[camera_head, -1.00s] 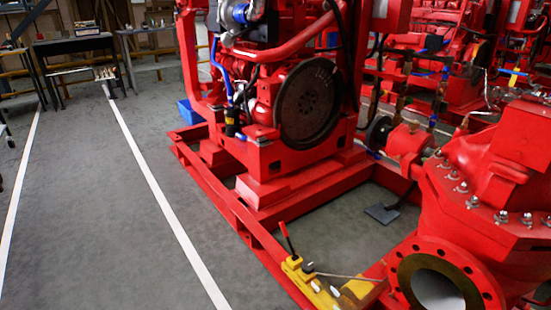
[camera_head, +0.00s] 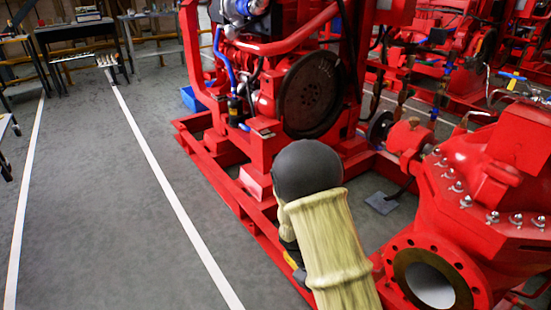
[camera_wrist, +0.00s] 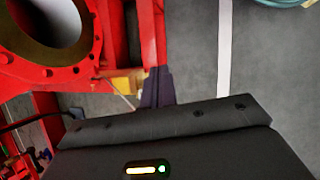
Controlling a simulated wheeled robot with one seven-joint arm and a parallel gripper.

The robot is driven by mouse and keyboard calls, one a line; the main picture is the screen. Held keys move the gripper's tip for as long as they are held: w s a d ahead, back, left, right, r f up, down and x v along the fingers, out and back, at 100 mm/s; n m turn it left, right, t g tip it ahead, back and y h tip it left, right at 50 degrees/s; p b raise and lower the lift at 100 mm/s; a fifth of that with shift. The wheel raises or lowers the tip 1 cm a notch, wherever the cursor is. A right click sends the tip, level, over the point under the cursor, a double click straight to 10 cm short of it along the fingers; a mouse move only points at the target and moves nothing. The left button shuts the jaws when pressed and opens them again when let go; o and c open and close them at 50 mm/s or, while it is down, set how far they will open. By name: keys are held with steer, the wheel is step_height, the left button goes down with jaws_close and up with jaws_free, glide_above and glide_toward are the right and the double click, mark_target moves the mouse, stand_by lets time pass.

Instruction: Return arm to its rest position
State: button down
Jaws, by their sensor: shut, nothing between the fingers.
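My arm (camera_head: 325,240), with a cream sleeve and a dark grey rounded joint, rises from the bottom edge in the middle of the head view. It stands in front of the red base frame. A yellow block (camera_wrist: 128,83) on the red frame appears just left of the fingers there. Whether they touch it cannot be told.
The red engine (camera_head: 300,90) stands at centre, and the pump with its round flange (camera_head: 432,280) is at lower right. Benches (camera_head: 75,32) stand at the back left. The grey floor (camera_head: 100,200) with white lines is clear on the left.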

steer(key=s+d+r+m+t+y+p, duration=0.1)
steer(key=s+r+m+t+y+p, duration=0.2)
steer(key=r, duration=0.7)
steer(key=s+d+r+m+t+y+p, duration=0.15)
steer(key=s+r+m, duration=0.35)
steer(key=r, duration=0.5)
steer(key=w+d+r+p+v, duration=0.1)
steer(key=w+p+v, duration=0.2)
steer(key=p+v, duration=1.5)
steer(key=w+d+p+v, duration=0.2)
steer(key=w+p+v, duration=0.2)
steer(key=p+v, duration=1.5)
steer(key=shift+a+r+y+p, duration=0.45)
steer(key=shift+a, duration=0.05)
steer(key=shift+w, duration=0.2)
steer(key=shift+f, duration=0.1)
